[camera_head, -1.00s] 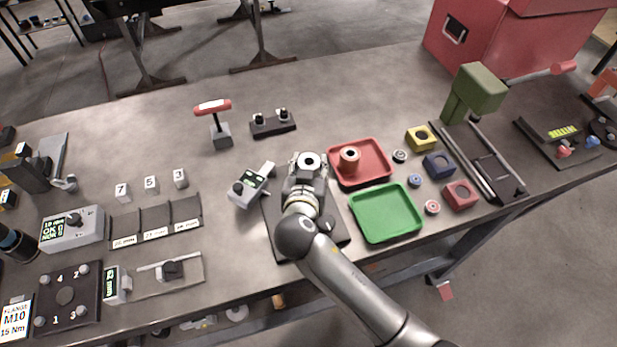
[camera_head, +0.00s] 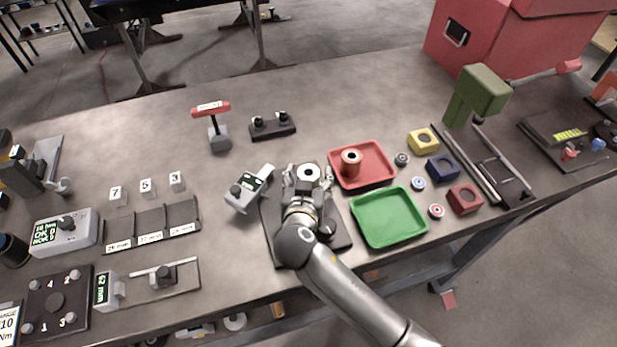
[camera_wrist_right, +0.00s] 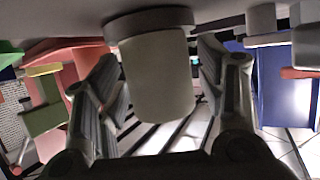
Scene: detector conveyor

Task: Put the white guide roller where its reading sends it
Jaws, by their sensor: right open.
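The white guide roller (camera_head: 308,173) stands upright between the fingers of my right gripper (camera_head: 308,182), at the dark plate (camera_head: 272,238) in the table's front middle. The right wrist view shows its pale body and wider flange (camera_wrist_right: 155,75), with my right gripper's fingers (camera_wrist_right: 160,90) spread on either side. The fingers are open; whether one touches it I cannot tell. A grey reader (camera_head: 248,188) with a lit display stands left of the roller; its reading is too small to make out. The green tray (camera_head: 388,218) is empty. My left gripper is not in view.
Small yellow (camera_head: 423,140), blue (camera_head: 442,167) and red (camera_head: 464,199) blocks stand right of the trays, with small round parts between. A green press (camera_head: 478,95) stands farther right. A red-handled tool (camera_head: 212,110) stands behind the reader. The table behind the trays is clear.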

